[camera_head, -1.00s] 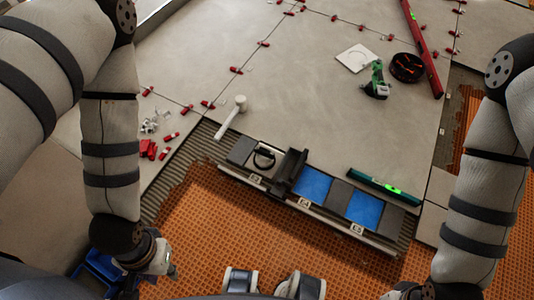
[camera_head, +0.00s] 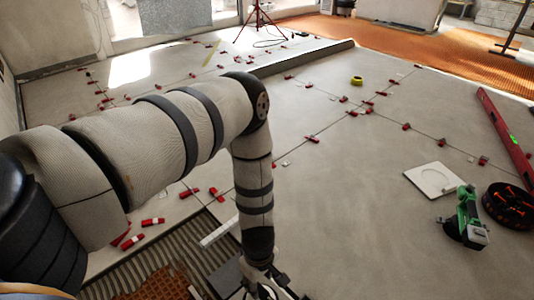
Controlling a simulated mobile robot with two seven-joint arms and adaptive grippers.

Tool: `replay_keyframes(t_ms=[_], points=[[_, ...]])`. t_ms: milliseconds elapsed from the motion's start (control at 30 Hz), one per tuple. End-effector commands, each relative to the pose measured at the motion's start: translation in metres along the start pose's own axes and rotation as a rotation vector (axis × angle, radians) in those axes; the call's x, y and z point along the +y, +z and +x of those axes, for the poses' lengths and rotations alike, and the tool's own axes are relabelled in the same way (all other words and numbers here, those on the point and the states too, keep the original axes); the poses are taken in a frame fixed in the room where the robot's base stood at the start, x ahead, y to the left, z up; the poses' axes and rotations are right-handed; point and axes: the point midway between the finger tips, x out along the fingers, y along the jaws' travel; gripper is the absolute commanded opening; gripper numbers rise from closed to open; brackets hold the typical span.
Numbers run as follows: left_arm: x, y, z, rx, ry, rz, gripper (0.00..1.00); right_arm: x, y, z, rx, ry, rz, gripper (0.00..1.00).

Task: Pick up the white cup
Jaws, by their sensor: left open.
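I see no white cup in this view. My left arm comes in from the left, bends over the tiled floor and points down. My left gripper (camera_head: 272,288) is open at the bottom edge, partly cut off by the frame. I make out nothing held in it. It is beside a dark grey block, near a white handle-like bar (camera_head: 219,232) that is partly hidden by my arm. My right gripper is out of view.
Red levelling clips (camera_head: 130,241) lie at lower left, with more along the tile joints. A white square plate (camera_head: 433,179), a green tool (camera_head: 466,216), a black round case (camera_head: 510,205) and a red level (camera_head: 506,135) lie at right.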

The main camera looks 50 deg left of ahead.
Motion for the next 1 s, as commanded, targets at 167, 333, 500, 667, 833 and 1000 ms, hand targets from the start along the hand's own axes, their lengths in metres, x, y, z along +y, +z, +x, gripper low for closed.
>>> replay_keyframes(t_ms=[167, 333, 500, 667, 833, 1000], points=[[-0.002, 0.000, 0.029, 0.000, -0.004, 0.001, 0.42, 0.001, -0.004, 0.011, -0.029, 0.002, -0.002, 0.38], [-0.003, 0.001, 0.061, 0.001, -0.004, 0.002, 0.42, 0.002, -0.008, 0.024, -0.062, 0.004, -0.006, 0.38], [-0.002, 0.001, 0.060, 0.000, 0.001, 0.003, 0.42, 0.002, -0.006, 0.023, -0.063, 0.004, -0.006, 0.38], [-0.002, 0.001, 0.060, 0.000, 0.001, 0.003, 0.14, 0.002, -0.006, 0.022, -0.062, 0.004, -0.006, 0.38], [-0.002, 0.001, 0.060, 0.000, 0.000, 0.003, 0.00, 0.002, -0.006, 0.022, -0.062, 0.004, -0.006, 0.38], [-0.002, 0.001, 0.060, 0.000, 0.001, 0.003, 0.00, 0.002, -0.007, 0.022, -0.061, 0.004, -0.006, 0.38]])
